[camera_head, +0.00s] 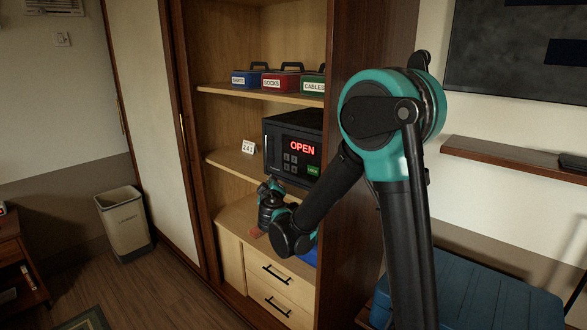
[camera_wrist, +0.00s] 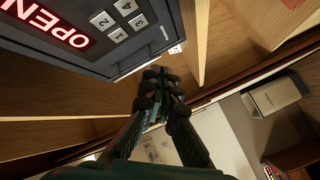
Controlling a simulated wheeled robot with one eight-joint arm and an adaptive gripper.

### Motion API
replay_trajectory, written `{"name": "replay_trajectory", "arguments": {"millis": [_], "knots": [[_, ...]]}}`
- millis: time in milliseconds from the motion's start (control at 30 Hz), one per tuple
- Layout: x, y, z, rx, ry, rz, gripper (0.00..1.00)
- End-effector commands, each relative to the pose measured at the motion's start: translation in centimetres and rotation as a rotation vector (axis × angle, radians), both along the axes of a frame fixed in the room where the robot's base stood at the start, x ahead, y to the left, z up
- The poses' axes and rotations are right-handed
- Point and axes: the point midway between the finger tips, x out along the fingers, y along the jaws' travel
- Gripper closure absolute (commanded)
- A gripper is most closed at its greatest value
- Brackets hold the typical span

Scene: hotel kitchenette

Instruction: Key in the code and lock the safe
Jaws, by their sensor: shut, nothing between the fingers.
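The dark safe (camera_head: 278,136) sits on the middle shelf of the open wardrobe. Its door face is flush with the body, and its red display reads OPEN (camera_head: 302,148). Below the display are a small keypad (camera_head: 290,160) and a green key (camera_head: 313,170). A small white card (camera_head: 248,147) stands on the shelf left of the safe; it seems to read 241. My gripper (camera_head: 270,190) is in front of and below the safe, apart from the keypad. In the wrist view my gripper (camera_wrist: 163,76) has its fingers together and empty, with the safe keypad (camera_wrist: 122,20) at upper left.
A blue box (camera_head: 246,77), a red box (camera_head: 281,81) and a green box (camera_head: 313,84) stand on the shelf above. Drawers (camera_head: 278,272) are below. The wardrobe's right side panel (camera_head: 356,70) stands close to my arm. A bin (camera_head: 124,222) is at left.

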Motion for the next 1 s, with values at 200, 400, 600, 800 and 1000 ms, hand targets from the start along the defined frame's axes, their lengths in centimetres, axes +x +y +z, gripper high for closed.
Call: {"name": "replay_trajectory", "arguments": {"millis": [200, 400, 600, 800, 1000], "knots": [[0.0, 0.0, 0.0, 0.0, 0.0, 0.0, 1.0], [0.5, -0.4, 0.0, 0.0, 0.001, -0.002, 1.0], [2.1, -1.8, 0.0, 0.0, 0.0, -0.005, 1.0], [4.3, -3.4, 0.0, 0.001, 0.001, -0.004, 1.0], [6.0, -4.7, 0.0, 0.0, 0.0, -0.004, 1.0]]}}
